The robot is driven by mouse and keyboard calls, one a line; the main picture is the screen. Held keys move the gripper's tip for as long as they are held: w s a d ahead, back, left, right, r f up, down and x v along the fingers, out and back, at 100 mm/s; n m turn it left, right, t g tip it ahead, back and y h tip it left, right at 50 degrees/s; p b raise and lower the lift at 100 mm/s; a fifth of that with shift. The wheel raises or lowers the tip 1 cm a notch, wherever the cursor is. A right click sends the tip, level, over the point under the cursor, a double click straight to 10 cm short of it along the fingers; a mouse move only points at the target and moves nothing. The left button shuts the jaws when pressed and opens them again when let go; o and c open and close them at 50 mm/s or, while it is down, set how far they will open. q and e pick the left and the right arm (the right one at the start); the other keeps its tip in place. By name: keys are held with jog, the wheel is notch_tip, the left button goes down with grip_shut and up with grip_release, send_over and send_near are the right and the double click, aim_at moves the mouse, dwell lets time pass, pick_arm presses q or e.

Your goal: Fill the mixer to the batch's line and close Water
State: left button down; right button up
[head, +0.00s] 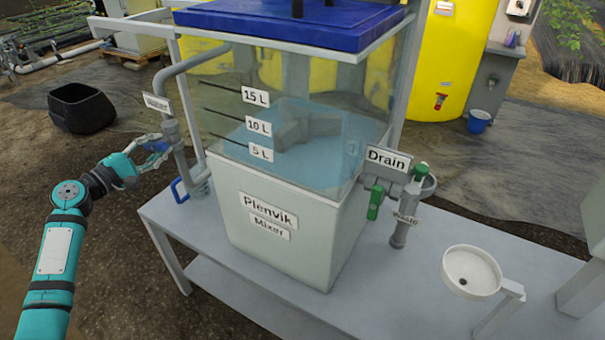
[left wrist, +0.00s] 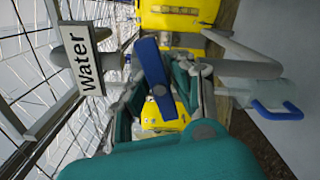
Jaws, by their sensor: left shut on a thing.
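The Plenvik mixer (head: 285,235) stands on the bench, a clear-walled tank with 15 L, 10 L and 5 L lines. Pale blue water (head: 310,165) lies low in it, around the 5 L line; the exact level is hard to read. The Water sign (head: 157,104) is on the pipe left of the tank and shows large in the left wrist view (left wrist: 82,62). My left gripper (head: 154,150) is shut on the blue Water valve lever (left wrist: 155,78), which sits between its teal fingers. My right gripper is not in view.
A vessel with a blue handle (head: 180,190) stands below the Water pipe. The Drain sign (head: 386,160), green-handled valves (head: 375,203) and a white round cup (head: 470,270) are to the right. A blue lid (head: 290,22) covers the tank. A black tub (head: 82,107) is on the ground.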

pick_arm(q)
jog(key=shift+n+p, duration=0.7)
jog(key=shift+r+n+p, duration=0.15)
jog(key=shift+n+p, duration=0.55)
jog(key=shift+p, duration=0.25)
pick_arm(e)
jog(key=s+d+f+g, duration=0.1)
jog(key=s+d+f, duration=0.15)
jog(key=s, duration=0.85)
pick_arm(q)
jog(key=n+p, duration=0.6)
jog(key=p, duration=0.1)
jog(key=shift+r, duration=0.15)
jog(key=shift+f+n+p, duration=0.3)
jog(key=shift+n, duration=0.5)
jog(key=shift+f, duration=0.1)
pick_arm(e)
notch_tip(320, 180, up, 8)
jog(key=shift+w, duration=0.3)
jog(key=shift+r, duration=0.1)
